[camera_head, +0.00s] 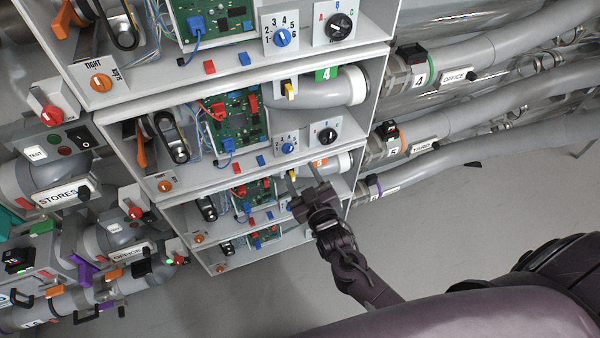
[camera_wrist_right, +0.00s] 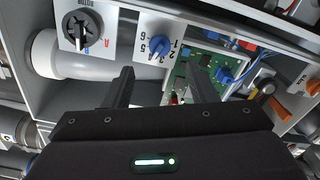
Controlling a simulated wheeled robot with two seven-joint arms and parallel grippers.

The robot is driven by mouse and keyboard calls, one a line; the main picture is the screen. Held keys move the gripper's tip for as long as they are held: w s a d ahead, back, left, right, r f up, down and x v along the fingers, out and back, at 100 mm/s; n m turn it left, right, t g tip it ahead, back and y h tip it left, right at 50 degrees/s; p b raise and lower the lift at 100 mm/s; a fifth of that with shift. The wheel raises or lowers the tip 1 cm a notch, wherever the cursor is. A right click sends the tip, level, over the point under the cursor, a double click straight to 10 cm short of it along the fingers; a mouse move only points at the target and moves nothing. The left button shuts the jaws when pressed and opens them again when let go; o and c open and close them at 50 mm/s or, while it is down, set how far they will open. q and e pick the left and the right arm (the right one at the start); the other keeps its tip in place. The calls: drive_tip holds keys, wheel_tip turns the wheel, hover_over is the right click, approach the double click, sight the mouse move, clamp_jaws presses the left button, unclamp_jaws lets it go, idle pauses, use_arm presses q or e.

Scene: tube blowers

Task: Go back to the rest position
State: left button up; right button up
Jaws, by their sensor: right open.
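My right gripper (camera_head: 303,190) is in front of the lower bays of the grey cabinet (camera_head: 386,35) in the head view. In the right wrist view its two fingers (camera_wrist_right: 160,88) stand apart with nothing between them, so it is open. Beyond the fingers are a dial panel with a blue knob (camera_wrist_right: 158,44), a black selector knob (camera_wrist_right: 82,28) and a green circuit board (camera_wrist_right: 203,66). Whether a fingertip touches the cabinet cannot be told. My left gripper is not in view.
Thick grey tubes (camera_head: 470,120) run from the cabinet's right side, with labelled collars. Left of it are pipes with a STORES label (camera_head: 60,197) and a red knob (camera_head: 47,115).

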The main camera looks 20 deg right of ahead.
idle(0.3)
drive_tip(key=s+d+f+g, duration=0.1)
drive_tip(key=s+f+g, duration=0.45)
drive_tip(key=f, duration=0.85)
drive_tip(key=s+d+f+g, duration=0.25)
drive_tip(key=s+f, duration=0.65)
drive_tip(key=f, duration=0.6)
drive_tip(key=s+d+f+m+g, duration=0.1)
drive_tip(key=s+f+g, duration=0.3)
drive_tip(key=s, duration=0.9)
drive_tip(key=s+f+g, duration=0.5)
drive_tip(key=s+f, duration=0.4)
drive_tip(key=s, duration=0.5)
drive_tip(key=shift+d+f+m+h, duration=0.25)
drive_tip(key=shift+d+m+h, duration=0.05)
drive_tip(key=shift+d+m, duration=0.1)
